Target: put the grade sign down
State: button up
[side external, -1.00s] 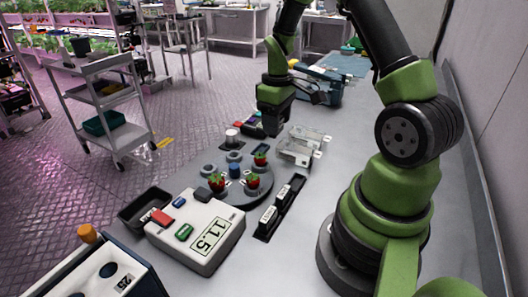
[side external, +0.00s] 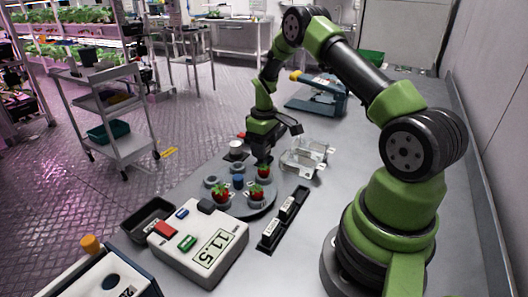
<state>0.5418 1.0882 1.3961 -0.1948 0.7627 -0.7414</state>
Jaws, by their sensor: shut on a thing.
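My gripper (side external: 262,150) points down just behind the far edge of the round grey turntable (side external: 262,209). It is shut on a small dark thing, which I take to be the grade sign; the fingers and the dark arm end hide most of it, and no lettering shows. I cannot tell whether it touches the surface below. A black holder (side external: 267,245) with white-labelled blocks (side external: 287,208) lies to the right of the turntable.
Strawberries (side external: 221,194) and a blue cap (side external: 238,181) stand on the turntable. Clear trays (side external: 305,157) are close to the right of my gripper. A white scale (side external: 172,251) reading 11.5 and a black tray (side external: 133,227) are in front. The bench at right is bare.

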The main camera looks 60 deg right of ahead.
jog(key=shift+f, duration=0.95)
jog(key=shift+f, duration=0.15)
jog(key=o, duration=0.6)
